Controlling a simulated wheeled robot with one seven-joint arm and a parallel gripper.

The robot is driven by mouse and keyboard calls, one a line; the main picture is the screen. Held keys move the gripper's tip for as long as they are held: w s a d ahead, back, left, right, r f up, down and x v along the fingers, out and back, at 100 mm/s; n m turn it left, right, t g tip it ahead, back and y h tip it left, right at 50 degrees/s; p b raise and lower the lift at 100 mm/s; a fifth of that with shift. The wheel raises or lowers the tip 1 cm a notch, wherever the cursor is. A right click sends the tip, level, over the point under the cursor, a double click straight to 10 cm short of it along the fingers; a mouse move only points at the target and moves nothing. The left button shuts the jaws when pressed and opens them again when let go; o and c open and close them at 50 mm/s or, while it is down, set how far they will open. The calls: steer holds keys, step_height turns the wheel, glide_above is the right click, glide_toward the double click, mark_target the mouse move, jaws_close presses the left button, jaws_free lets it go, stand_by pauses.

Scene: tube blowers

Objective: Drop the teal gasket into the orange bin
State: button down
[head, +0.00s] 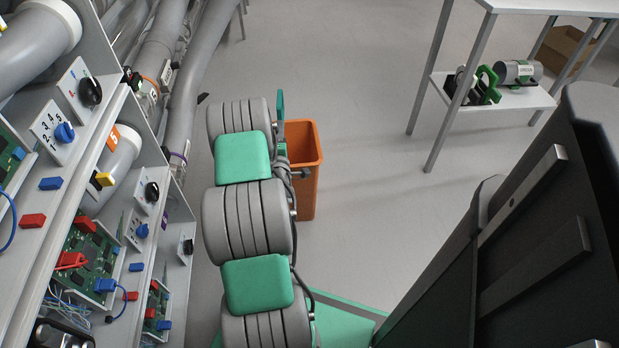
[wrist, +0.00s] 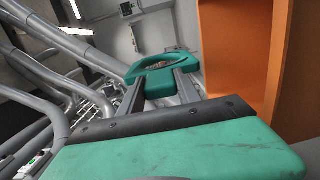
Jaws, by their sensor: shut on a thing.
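The teal gasket (wrist: 184,60) is a rounded ring with an open middle. In the wrist view my gripper (wrist: 160,84) is shut on its near edge. The orange bin (wrist: 240,45) fills the right of that view, close beside the gasket. In the head view the orange bin (head: 303,195) stands on the floor, partly hidden behind my arm. A thin teal piece (head: 280,104), seemingly the gasket edge-on, shows by the bin's far left rim. My fingers are mostly hidden there. I cannot tell whether the gasket is over the bin's opening.
A rack with circuit boards, knobs and grey tubes (head: 178,95) runs along the left, near my arm. A white table (head: 550,5) with a lower shelf (head: 515,97) holding green and grey parts stands at upper right. The floor between bin and table is clear.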

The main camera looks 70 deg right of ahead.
steer(key=shift+s+f, duration=0.15)
steer(key=shift+f, duration=0.1)
step_height(320, 180, down, 6)
steer(key=b, duration=0.6)
steer(key=shift+d+r, duration=0.1)
steer(key=shift+r, duration=0.15)
steer(key=c, duration=0.8)
jaws_free()
steer(key=shift+o, duration=0.2)
steer(key=b+v, duration=0.3)
steer(key=v, duration=0.5)
steer(key=shift+b, duration=0.3)
